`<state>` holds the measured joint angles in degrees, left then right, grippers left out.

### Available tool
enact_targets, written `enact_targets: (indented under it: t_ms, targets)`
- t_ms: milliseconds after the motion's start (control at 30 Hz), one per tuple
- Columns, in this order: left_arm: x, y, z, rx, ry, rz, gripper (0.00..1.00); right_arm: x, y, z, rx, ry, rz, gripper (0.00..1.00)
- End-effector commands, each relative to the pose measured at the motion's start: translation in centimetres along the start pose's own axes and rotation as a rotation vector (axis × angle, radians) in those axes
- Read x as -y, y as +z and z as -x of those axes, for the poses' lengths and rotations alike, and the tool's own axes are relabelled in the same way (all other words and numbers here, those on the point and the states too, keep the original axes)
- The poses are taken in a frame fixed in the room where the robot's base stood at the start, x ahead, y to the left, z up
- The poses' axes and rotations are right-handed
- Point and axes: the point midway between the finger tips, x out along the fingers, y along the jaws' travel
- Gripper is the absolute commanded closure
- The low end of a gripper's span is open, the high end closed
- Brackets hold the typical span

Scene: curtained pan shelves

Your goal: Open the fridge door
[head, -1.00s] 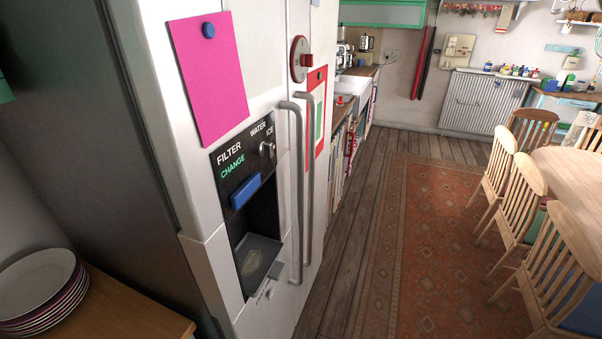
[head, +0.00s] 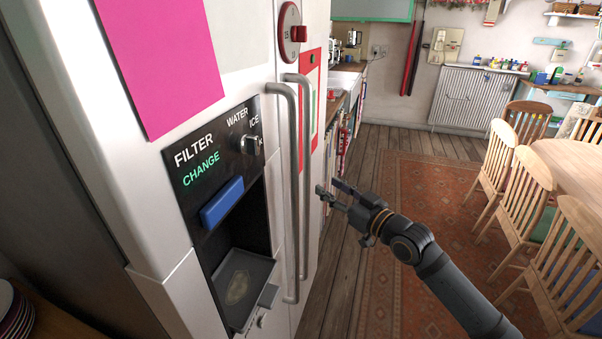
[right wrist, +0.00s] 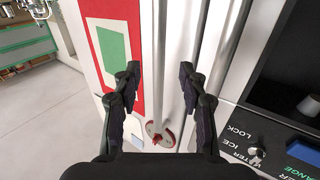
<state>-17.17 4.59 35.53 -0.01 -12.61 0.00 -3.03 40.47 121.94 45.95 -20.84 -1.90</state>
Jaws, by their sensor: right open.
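The white fridge (head: 165,290) stands at the left of the head view with its doors shut. Two long grey upright handles run side by side at its front: the left handle (head: 290,190) beside the dispenser, and the right handle (head: 304,170). My right gripper (head: 331,194) is open and empty, just right of the handles and pointing toward them, apart from them in the head view. In the right wrist view, one bar (right wrist: 159,45) runs between the open fingers (right wrist: 160,75), and another bar (right wrist: 232,45) is to the right. My left gripper is not in view.
The dispenser (head: 225,200) has a dark recess and a tray. A pink sheet (head: 160,60) and a red dial (head: 290,32) are on the doors. Wooden chairs (head: 500,165) and a table stand at the right. The rug (head: 410,200) and floor before the fridge are clear.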

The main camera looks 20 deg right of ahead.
Motion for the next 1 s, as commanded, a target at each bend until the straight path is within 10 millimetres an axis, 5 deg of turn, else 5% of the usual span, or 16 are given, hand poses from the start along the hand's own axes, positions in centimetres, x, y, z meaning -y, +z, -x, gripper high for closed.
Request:
enact_targets:
  t_ms: [600, 1000]
  targets:
    - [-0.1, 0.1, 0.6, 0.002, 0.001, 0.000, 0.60, -0.1, -0.1, -9.5, 0.000, 0.002, -0.004, 0.58]
    - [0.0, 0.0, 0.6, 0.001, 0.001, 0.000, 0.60, 0.0, 0.1, -10.3, 0.001, 0.001, 0.000, 0.60]
